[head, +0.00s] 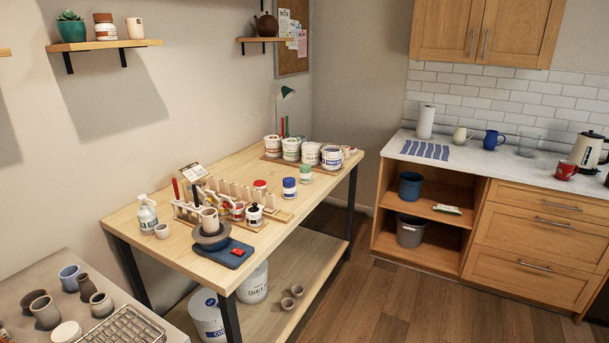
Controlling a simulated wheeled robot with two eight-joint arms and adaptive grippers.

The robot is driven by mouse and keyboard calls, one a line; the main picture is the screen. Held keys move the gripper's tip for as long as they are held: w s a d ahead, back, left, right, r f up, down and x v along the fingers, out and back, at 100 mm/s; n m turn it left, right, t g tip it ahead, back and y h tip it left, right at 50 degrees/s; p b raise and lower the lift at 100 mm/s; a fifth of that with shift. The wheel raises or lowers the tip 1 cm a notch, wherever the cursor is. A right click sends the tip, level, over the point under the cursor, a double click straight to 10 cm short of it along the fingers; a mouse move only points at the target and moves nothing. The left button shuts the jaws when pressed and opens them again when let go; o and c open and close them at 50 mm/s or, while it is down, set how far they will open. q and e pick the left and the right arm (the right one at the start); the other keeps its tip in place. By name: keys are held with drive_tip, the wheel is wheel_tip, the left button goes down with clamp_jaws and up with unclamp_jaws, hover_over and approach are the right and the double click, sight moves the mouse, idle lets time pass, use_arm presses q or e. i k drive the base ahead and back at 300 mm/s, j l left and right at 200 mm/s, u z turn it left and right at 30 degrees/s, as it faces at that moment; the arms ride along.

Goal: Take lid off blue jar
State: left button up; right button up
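A small jar with a blue lid (289,182) and a blue-and-white label (289,192) stands upright on the wooden workbench (165,252), right of the tool rack. The lid appears to sit on the jar. A similar jar with a green lid (305,168) stands just behind it to the right, and one with a red lid (260,185) stands to its left. Neither of my grippers shows in the head view.
A row of large tubs (291,150) stands at the bench's far end. A tool rack (225,195), cups and a blue board (222,256) crowd the left part. The front right bench top is mostly clear. A table with pots (60,275) is lower left; wooden floor (350,290) is open at right.

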sight(287, 193)
drive_tip(key=u, duration=0.4)
drive_tip(key=i+l+u, duration=0.35)
drive_tip(key=l+u, duration=0.15)
drive_tip(key=l, duration=0.2)
drive_tip(key=i+l+u, duration=0.15)
drive_tip(key=l+u, duration=0.15)
